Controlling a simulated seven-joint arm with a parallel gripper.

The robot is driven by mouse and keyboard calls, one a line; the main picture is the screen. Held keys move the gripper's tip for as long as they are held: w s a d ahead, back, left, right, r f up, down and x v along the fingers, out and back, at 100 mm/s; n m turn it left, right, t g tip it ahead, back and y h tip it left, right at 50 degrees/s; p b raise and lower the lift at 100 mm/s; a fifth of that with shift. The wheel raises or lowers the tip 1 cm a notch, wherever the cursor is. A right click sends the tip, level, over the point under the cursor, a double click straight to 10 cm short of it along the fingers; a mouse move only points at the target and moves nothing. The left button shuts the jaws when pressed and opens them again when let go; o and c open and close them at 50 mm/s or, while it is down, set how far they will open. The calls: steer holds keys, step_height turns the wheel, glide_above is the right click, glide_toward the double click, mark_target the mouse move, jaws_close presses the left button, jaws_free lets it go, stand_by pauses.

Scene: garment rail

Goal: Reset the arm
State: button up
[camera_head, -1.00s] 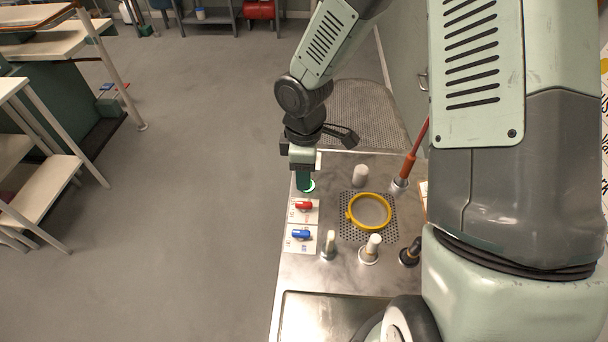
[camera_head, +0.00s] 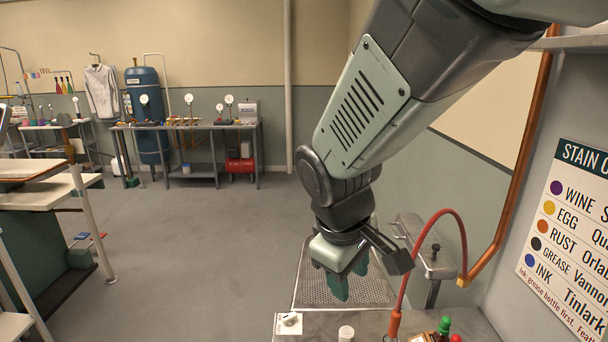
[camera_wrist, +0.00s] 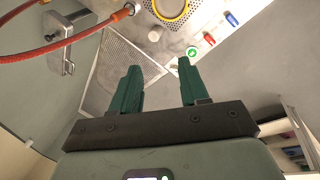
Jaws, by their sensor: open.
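My gripper (camera_head: 345,288) hangs at the end of the raised arm in the head view, with green fingers pointing down above the far end of the steel bench (camera_head: 375,322). In the wrist view the two green fingers of my gripper (camera_wrist: 158,78) are spread apart with nothing between them.
A red hose (camera_head: 408,265) arches up close to the right of my gripper. A stain chart (camera_head: 575,240) hangs on the right wall. A yellow ring (camera_wrist: 185,14) shows on the bench in the wrist view. The floor (camera_head: 200,240) to the left is open.

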steer(key=s+d+r+m+t+y, duration=0.2)
steer(key=s+d+r+m, duration=0.2)
steer(key=s+r+m, duration=0.5)
steer(key=s+r, duration=0.2)
steer(key=s, duration=0.3)
steer(key=shift+t, duration=0.4)
steer(key=shift+w+d+r, duration=0.1)
